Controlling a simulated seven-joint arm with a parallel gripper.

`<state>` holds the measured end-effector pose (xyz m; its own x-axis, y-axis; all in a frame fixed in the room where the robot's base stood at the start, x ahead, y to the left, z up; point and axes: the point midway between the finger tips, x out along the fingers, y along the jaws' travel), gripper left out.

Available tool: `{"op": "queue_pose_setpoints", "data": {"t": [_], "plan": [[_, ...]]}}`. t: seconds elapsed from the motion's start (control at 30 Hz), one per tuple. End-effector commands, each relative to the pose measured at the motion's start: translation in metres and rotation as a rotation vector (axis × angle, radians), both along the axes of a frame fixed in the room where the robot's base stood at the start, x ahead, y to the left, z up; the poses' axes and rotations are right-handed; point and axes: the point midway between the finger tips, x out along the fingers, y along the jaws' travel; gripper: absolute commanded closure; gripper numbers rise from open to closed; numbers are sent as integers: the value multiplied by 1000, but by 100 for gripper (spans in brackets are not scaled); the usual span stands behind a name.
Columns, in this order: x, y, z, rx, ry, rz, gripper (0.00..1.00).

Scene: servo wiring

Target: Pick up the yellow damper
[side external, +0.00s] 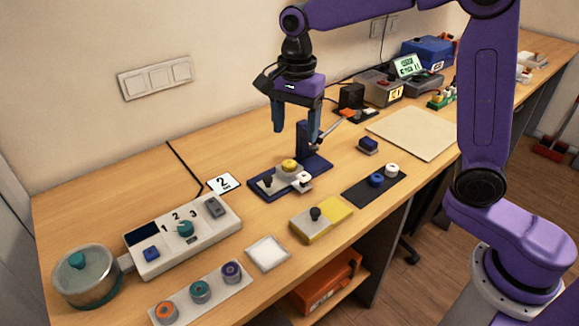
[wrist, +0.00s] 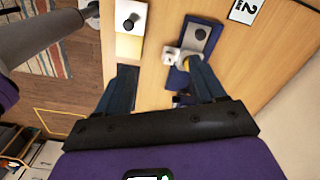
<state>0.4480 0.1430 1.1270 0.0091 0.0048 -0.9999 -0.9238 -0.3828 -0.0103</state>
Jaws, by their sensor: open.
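The yellow damper (side external: 289,165) is a small round piece on a light plate of the navy fixture (side external: 259,192), between a black knob (side external: 267,181) and a white piece (side external: 301,180). My gripper (side external: 295,136) is open and empty, pointing down above the fixture, clearly apart from the damper. In the wrist view a bit of the yellow damper (wrist: 186,61) shows beside the right finger of my gripper (wrist: 162,64), which hides part of it. The navy fixture (wrist: 212,34) also shows there.
The fixture's upright post (side external: 303,140) stands close by my right finger. A yellow-and-white block with a black knob (side external: 316,214) sits in front. A dark mat (side external: 360,192) with blue and white pieces lies right. A control box (side external: 178,254) and pot (side external: 87,279) stand left.

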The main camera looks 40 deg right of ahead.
Motion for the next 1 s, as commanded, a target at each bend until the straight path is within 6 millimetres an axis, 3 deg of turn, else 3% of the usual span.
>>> {"op": "queue_pose_setpoints", "data": {"t": [0.3,0.6,0.87,1.0], "plan": [[55,-16,3,1,5,-593,31],[86,-45,2,1,10,-1101,31],[93,-59,0,1,11,-1286,31],[93,-59,-15,-1,15,-1294,31]]}}
